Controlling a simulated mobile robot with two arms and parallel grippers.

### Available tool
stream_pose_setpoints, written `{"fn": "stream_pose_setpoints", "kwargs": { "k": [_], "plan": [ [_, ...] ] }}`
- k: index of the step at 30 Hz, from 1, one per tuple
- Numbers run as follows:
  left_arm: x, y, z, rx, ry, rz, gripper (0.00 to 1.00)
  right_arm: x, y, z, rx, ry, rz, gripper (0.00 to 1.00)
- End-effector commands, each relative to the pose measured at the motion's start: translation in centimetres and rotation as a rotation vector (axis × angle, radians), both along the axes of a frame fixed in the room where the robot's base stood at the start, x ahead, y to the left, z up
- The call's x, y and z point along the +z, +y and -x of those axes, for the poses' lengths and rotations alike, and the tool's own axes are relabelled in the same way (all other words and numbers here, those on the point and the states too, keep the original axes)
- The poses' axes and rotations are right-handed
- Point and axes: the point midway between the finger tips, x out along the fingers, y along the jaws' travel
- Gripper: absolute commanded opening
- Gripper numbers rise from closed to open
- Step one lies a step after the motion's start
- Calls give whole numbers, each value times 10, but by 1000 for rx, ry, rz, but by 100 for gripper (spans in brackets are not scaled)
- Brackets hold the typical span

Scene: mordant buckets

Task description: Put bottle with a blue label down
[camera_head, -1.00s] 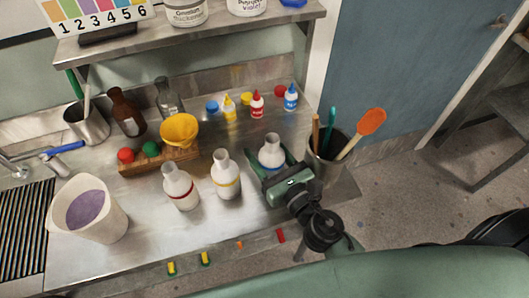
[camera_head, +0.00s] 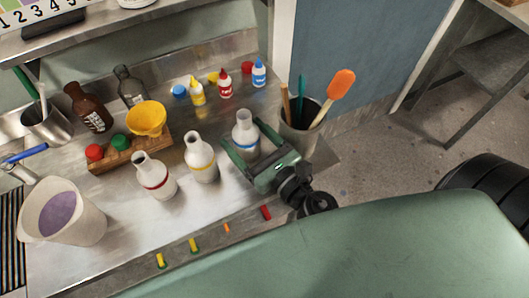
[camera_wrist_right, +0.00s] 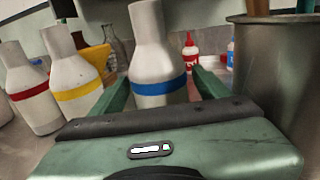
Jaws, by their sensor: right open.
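The bottle with a blue label (camera_head: 245,134) stands upright on the steel counter (camera_head: 110,240), right of two similar white bottles. It also shows in the right wrist view (camera_wrist_right: 157,62), between the fingers. My right gripper (camera_head: 242,138) is open, with its green fingers on either side of the bottle. The right wrist view shows a gap beside the right finger; whether the left finger touches the bottle I cannot tell. My left gripper is not in view.
A bottle with a yellow band (camera_head: 200,158) and one with a red band (camera_head: 153,177) stand left. A metal pot of utensils (camera_head: 303,130) stands close right. Small dropper bottles (camera_head: 225,88) stand behind. Some bare counter lies in front.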

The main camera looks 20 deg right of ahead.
Motion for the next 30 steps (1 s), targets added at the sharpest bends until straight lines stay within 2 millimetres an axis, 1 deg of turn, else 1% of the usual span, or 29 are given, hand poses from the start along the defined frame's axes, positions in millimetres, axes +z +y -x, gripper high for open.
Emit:
{"fn": "stream_pose_setpoints", "kwargs": {
  "k": [1,6,12,18,30],
  "plan": [
    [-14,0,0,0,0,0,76,-9,-3,12,1,4,0,76],
    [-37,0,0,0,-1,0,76,-9,-11,45,1,3,0,76],
    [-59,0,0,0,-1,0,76,-7,-19,71,0,2,0,76],
    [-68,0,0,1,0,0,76,-2,-22,83,0,0,-1,76],
    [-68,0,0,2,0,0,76,0,-22,85,0,0,0,76]
  ]
}}
